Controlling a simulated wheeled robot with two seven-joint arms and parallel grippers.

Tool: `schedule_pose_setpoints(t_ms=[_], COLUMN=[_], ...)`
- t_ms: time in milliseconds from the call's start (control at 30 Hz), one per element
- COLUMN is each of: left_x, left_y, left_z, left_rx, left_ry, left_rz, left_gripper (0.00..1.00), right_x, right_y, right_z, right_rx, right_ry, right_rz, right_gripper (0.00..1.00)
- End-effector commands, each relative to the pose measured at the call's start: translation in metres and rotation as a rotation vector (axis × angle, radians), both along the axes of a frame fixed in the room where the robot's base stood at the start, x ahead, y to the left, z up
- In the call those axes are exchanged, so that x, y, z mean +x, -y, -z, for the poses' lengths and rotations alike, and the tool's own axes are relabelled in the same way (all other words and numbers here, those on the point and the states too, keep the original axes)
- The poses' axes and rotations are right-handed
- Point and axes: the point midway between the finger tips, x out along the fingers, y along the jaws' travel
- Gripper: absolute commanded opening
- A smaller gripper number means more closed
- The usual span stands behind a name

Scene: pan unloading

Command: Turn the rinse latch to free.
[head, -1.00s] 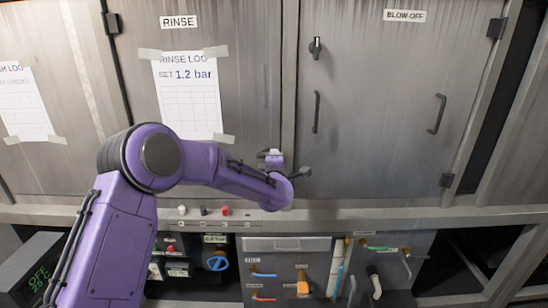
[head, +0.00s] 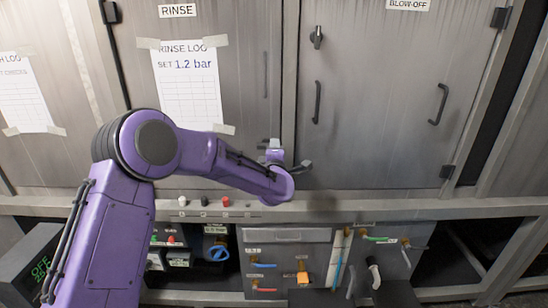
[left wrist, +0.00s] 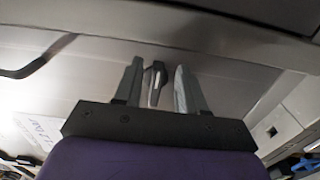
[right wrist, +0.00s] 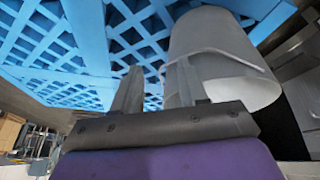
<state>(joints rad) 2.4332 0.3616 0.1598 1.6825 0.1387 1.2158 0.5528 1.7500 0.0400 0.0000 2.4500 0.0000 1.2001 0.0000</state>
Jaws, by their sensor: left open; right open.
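The rinse door (head: 240,125) carries the RINSE label (head: 177,11). My left gripper (head: 288,154) is at this door's lower right edge, at the end of my purple arm. In the left wrist view my left gripper (left wrist: 158,70) is open, and a dark lever (left wrist: 157,82), apparently the rinse latch, stands between its fingers. I cannot tell if they touch it. In the head view the latch is hidden or cannot be told from the gripper, so its angle is unclear. My right gripper (right wrist: 155,75) shows only in the right wrist view, open and empty.
The blow-off door (head: 385,100) to the right has its own latch (head: 316,37) and bar handles. Small knobs (head: 204,201) line the ledge below the doors, with valves underneath. A blue lattice (right wrist: 90,45) and a pale cylindrical container (right wrist: 225,60) are close to my right gripper.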

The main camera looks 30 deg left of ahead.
Motion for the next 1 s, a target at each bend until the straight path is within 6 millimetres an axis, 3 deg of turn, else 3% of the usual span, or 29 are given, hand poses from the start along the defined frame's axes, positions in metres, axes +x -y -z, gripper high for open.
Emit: schedule_pose_setpoints(t_ms=[200, 400, 1000], left_x=[-0.045, -0.074, -0.079], left_y=[0.028, 0.044, 0.047], left_z=[0.002, 0.001, 0.0], left_rx=[0.001, 0.001, 0.007], left_ry=[-0.001, -0.001, -0.006], left_rz=[0.003, 0.0, 0.0], left_gripper=[0.4, 0.4, 0.4], right_x=[0.0, 0.0, 0.0], right_y=[0.0, 0.0, 0.0], right_z=[0.012, 0.016, 0.016], right_rx=[0.0, 0.0, 0.0], right_ry=[0.0, 0.0, 0.0], right_rz=[0.0, 0.0, 0.0], right_gripper=[0.43, 0.43, 0.43])
